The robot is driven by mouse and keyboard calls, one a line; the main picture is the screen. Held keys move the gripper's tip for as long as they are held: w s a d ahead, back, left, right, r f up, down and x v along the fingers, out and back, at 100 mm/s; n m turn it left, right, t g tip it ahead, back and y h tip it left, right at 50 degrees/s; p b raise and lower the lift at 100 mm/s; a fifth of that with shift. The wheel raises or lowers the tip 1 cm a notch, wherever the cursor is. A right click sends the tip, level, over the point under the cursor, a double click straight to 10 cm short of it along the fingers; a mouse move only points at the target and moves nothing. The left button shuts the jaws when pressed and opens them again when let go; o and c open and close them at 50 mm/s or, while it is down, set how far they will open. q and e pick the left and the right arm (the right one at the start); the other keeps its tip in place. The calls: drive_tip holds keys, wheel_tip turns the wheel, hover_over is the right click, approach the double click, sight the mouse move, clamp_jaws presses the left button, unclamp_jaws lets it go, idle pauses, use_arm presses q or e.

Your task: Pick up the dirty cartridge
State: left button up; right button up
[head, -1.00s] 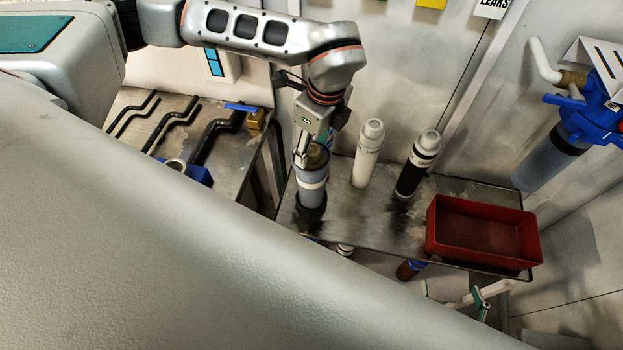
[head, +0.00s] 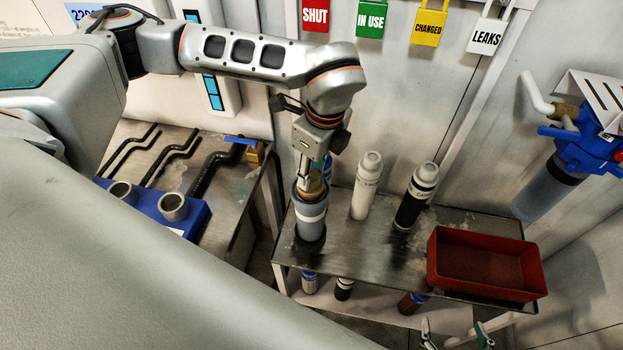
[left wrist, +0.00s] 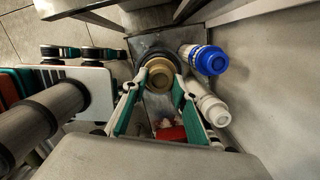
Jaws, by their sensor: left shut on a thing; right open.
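The dirty cartridge (head: 315,187), tan-brown at its top, stands inside a grey cup-like housing (head: 311,222) with a pale band, at the left end of the metal table. In the left wrist view its tan round end (left wrist: 158,76) shows inside the dark housing rim (left wrist: 176,62). My left gripper (head: 308,184) points down into the housing mouth and is shut on the cartridge; its green-padded fingers (left wrist: 156,90) lie on either side of it. The cartridge's lower part is hidden in the housing. My right gripper (head: 456,338) is open and empty at the bottom edge, partly cut off.
A white cartridge (head: 366,186) and a black one (head: 416,195) stand right of the housing. A blue-capped cylinder (left wrist: 208,59) is close beside it. A red tray (head: 485,262) is at the table's right end. Several cylinders stand on the lower shelf. The middle tabletop is clear.

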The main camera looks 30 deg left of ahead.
use_arm(q)
wheel_tip(320, 180, up, 26)
drive_tip(key=b, duration=0.1)
drive_tip(key=shift+f, duration=0.25)
idle(0.3)
idle(0.8)
